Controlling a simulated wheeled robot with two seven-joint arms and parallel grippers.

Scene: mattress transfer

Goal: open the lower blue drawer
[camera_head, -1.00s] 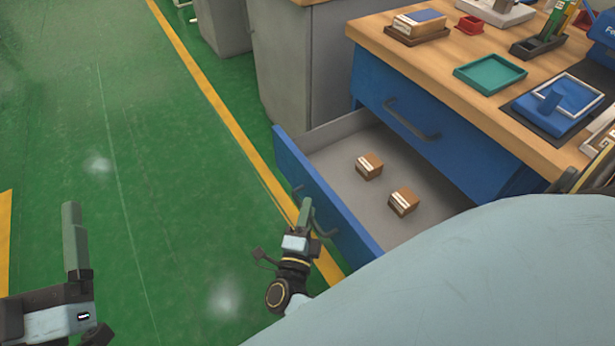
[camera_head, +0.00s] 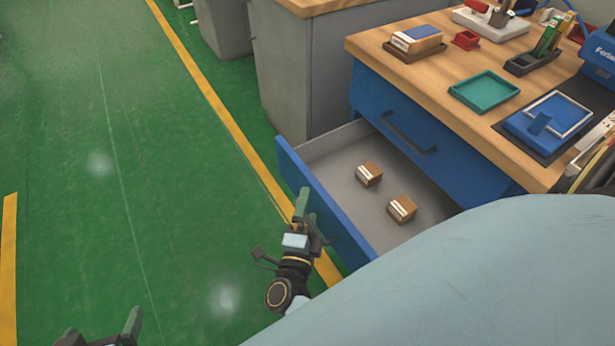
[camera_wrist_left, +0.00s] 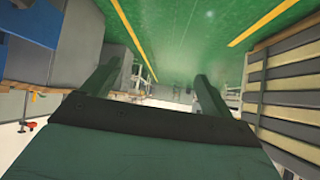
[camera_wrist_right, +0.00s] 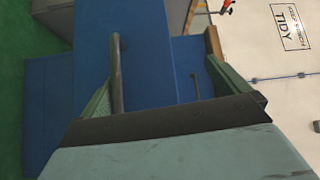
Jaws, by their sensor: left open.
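The lower blue drawer (camera_head: 318,207) is pulled well out of the blue cabinet, and its grey inside shows. Two small brown boxes (camera_head: 369,174) (camera_head: 402,209) lie in it. My right gripper (camera_head: 306,212) is at the outer side of the drawer front. In the right wrist view its two fingers are apart, and the lower drawer's dark bar handle (camera_wrist_right: 117,75) shows between them, close to the left finger. I cannot tell whether they touch. My left gripper (camera_head: 103,332) is open and empty over the floor, partly cut off by the bottom edge.
The upper blue drawer (camera_head: 445,150) is shut, with its own dark handle (camera_head: 408,134). The wooden worktop (camera_head: 440,82) above holds a green tray (camera_head: 484,91) and several other items. Grey cabinets (camera_head: 305,75) stand behind. The green floor at left is clear.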

